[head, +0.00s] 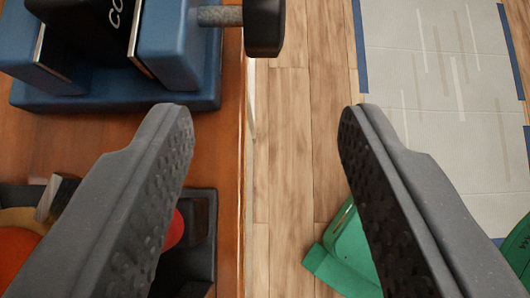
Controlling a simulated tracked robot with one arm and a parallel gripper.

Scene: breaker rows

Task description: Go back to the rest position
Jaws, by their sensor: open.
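My gripper (265,115) fills the lower half of the head view. Its two dark grey fingers with textured pads are wide apart, and nothing is between them. The left finger hangs over a brown wooden surface. The right finger is over the plank floor. No task object is named, and the rest of my arm is not in view.
A blue vise-like block (170,45) with a black handle knob (264,25) stands at upper left on the brown surface (228,160). A dark tray (205,255) lies lower left. A green object (350,255) and a grey taped mat (440,60) are on the floor (290,150).

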